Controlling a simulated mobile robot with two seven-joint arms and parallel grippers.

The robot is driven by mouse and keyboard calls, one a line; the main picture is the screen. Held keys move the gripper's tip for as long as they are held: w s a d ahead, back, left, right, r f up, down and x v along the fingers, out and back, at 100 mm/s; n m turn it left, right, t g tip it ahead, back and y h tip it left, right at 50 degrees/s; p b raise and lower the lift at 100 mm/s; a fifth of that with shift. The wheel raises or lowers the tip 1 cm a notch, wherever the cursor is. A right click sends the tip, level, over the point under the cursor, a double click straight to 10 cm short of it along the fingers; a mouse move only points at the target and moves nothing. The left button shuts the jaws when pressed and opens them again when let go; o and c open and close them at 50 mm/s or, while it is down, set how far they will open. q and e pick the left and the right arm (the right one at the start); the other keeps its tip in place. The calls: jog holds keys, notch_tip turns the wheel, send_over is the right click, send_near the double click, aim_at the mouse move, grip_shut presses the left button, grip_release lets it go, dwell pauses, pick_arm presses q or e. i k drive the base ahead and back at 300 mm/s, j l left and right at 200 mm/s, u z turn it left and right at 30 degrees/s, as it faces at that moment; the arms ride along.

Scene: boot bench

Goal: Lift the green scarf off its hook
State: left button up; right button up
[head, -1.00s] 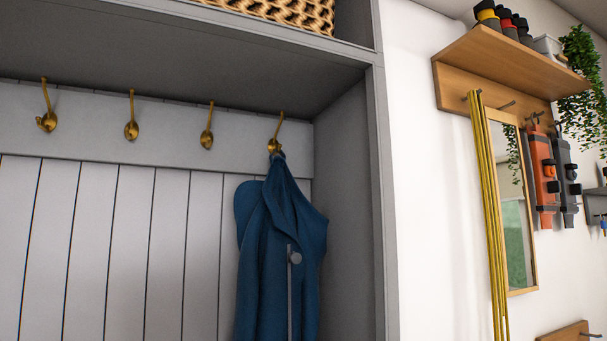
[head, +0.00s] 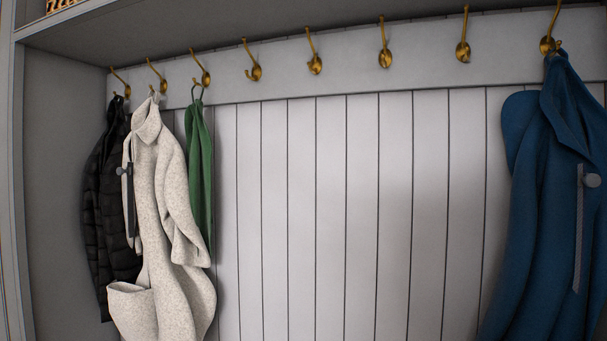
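The green scarf (head: 201,165) hangs from a brass hook (head: 206,80), third from the left on the rail, by a dark loop at its top. It hangs straight down, and its lower left part is hidden behind the cream coat. Neither of my grippers shows in the head view.
A cream speckled coat (head: 160,190) hangs close against the scarf's left side, with a black quilted jacket (head: 112,200) beyond it. A blue coat (head: 555,180) hangs at the far right. Several bare hooks (head: 315,64) and clear white panelling (head: 330,200) lie between. A grey shelf (head: 200,22) runs above.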

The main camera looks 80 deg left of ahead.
aim_at(199, 142)
jog(key=u, duration=3.15)
jog(key=i+j, duration=0.5)
jog(key=j, duration=0.25)
jog(key=i+j+z, duration=0.1)
jog(key=i+j, duration=0.35)
jog(key=j, duration=0.3)
jog(key=i+j, duration=0.25)
jog(key=j, duration=0.15)
